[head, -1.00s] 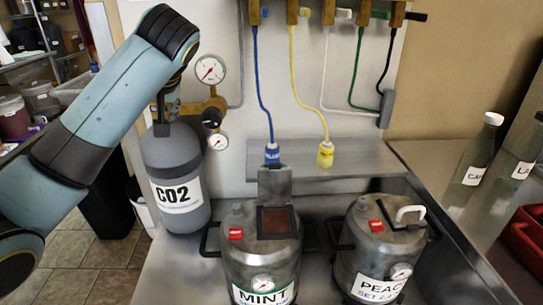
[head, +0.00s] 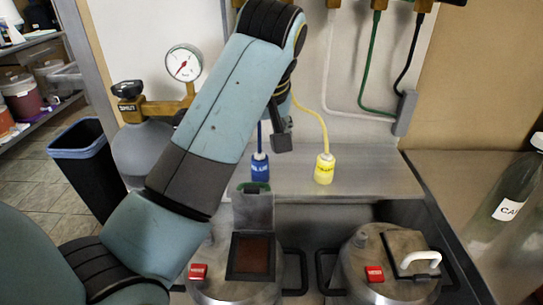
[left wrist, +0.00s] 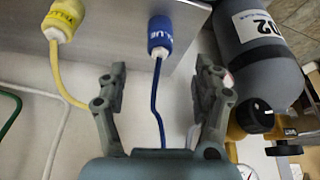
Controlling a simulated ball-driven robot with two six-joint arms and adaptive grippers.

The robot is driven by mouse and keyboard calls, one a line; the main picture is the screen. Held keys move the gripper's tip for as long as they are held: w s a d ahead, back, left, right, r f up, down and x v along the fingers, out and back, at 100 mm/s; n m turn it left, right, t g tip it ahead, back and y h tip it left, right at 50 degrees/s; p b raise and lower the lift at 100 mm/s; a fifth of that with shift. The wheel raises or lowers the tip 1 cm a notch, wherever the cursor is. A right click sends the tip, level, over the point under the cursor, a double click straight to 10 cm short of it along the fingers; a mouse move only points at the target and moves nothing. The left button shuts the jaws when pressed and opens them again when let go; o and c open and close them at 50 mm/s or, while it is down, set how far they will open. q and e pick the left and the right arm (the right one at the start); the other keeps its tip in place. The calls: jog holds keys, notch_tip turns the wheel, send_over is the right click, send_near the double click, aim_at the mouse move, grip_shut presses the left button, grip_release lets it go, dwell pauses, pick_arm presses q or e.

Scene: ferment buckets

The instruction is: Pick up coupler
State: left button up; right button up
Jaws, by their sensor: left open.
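A blue coupler (head: 260,167) on a blue hose and a yellow coupler (head: 325,168) on a yellow hose hang side by side by the steel shelf. In the left wrist view the blue coupler (left wrist: 160,36) lies just beyond my fingertips, between their lines, with its hose running back between the fingers. The yellow coupler (left wrist: 64,20) is off to the left there. My left gripper (left wrist: 161,80) is open and empty. In the head view the left gripper (head: 281,136) is partly hidden behind my arm, slightly above and right of the blue coupler. My right gripper is not in view.
A grey CO2 cylinder (left wrist: 258,50) with a gauge (head: 184,62) is at left. A bottle (head: 512,195) stands at right.

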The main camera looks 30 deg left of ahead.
aim_at(259, 167)
pick_arm(q)
jog(key=x, duration=0.5)
jog(key=shift+f, duration=0.2)
jog(key=x, duration=0.4)
jog(key=shift+f, duration=0.35)
jog(key=shift+w+a+f, duration=0.15)
jog(key=shift+f, duration=0.2)
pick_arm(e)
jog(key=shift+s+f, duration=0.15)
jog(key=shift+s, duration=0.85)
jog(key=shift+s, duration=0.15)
pick_arm(q)
jog(key=c, duration=1.4)
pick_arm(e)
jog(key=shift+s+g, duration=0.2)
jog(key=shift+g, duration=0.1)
